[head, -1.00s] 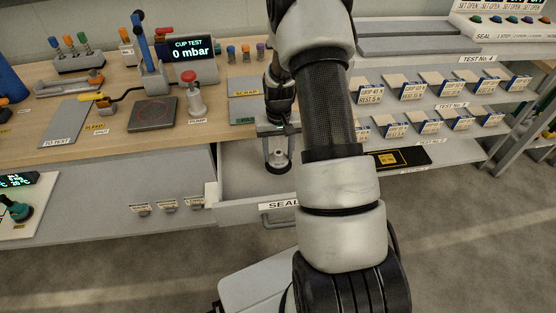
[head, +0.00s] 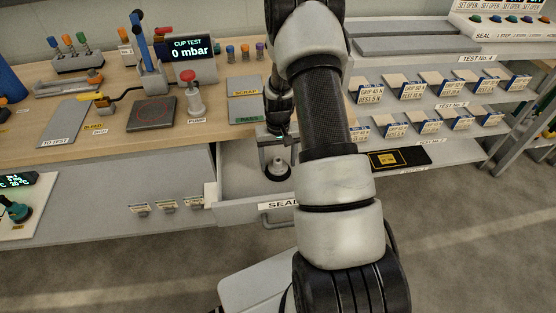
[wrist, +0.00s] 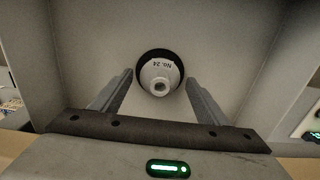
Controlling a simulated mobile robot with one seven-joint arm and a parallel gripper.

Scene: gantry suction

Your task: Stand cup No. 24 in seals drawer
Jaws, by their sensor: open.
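Cup No. 24 (wrist: 160,72), a grey-white suction cup with a black lip, stands upright on the floor of the seals drawer (head: 235,184). It also shows in the head view (head: 278,171). Its top fitting and its "No. 24" label face the wrist camera. My gripper (wrist: 160,85) is open above the cup, with one finger on each side and a gap to both. In the head view my gripper (head: 277,152) is over the open drawer. The drawer's front label is partly hidden by my arm.
The bench above holds the cup test display (head: 190,48), a red-topped pump (head: 194,95), a dark test plate (head: 152,114), and scrap (head: 244,87) and pass areas. Shelves with small boxes (head: 410,87) stand at the right. The drawer floor around the cup looks clear.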

